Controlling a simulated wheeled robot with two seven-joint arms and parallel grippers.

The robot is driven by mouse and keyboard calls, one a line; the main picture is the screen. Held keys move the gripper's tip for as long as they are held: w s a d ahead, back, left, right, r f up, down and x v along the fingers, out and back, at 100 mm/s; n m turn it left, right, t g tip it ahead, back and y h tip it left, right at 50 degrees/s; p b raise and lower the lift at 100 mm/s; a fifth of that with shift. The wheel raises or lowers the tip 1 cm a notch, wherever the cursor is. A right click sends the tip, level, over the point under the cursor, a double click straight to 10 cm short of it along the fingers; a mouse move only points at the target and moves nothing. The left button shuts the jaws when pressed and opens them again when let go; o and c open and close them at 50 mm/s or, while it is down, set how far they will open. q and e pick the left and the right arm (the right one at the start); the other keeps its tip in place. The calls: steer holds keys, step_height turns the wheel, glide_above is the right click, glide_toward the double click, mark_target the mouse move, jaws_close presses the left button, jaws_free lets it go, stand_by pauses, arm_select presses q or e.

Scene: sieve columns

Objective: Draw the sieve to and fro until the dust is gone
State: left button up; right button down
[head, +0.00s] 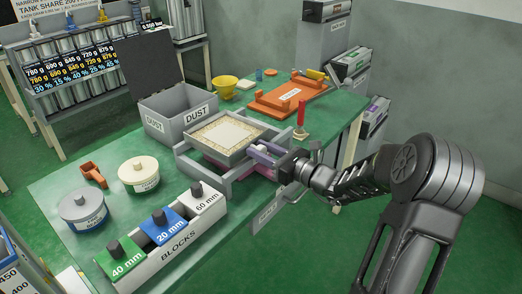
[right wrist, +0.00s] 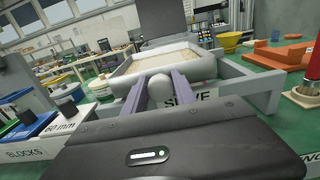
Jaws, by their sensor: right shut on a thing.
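The sieve (head: 187,147) is a grey square tray in a grey frame (head: 219,187) on the green table. Pale grains cover its floor, with a lighter, whiter patch in the middle. It also shows in the right wrist view (right wrist: 119,67), ahead of the gripper. My right gripper (head: 262,153) is at the sieve's near right side, its purple fingers shut on the sieve's pale round knob (right wrist: 158,87). Whether dust lies below the sieve is hidden. My left gripper is not in view.
A BLOCKS rack (head: 165,258) with green, blue and white weights stands front left, near two lidded round tubs (head: 139,172). An orange tray (head: 284,100), a red-handled tool (head: 301,118) and a yellow bowl (head: 223,86) are behind.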

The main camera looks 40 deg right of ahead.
mark_target(267, 134)
stand_by(0.9)
steer(key=d, duration=0.2)
steer(key=w+d, duration=0.1)
steer(key=d, duration=0.1)
steer(key=w+d, duration=0.1)
steer(key=d, duration=0.2)
steer(key=shift+d+p, duration=0.1)
steer(key=shift+p, duration=0.2)
steer(key=shift+a, duration=0.2)
steer(key=c, duration=1.1)
jaws_free()
steer(key=shift+o, duration=0.2)
steer(key=v, duration=0.7)
steer(key=shift+s, duration=0.4)
steer(key=shift+d, duration=0.15)
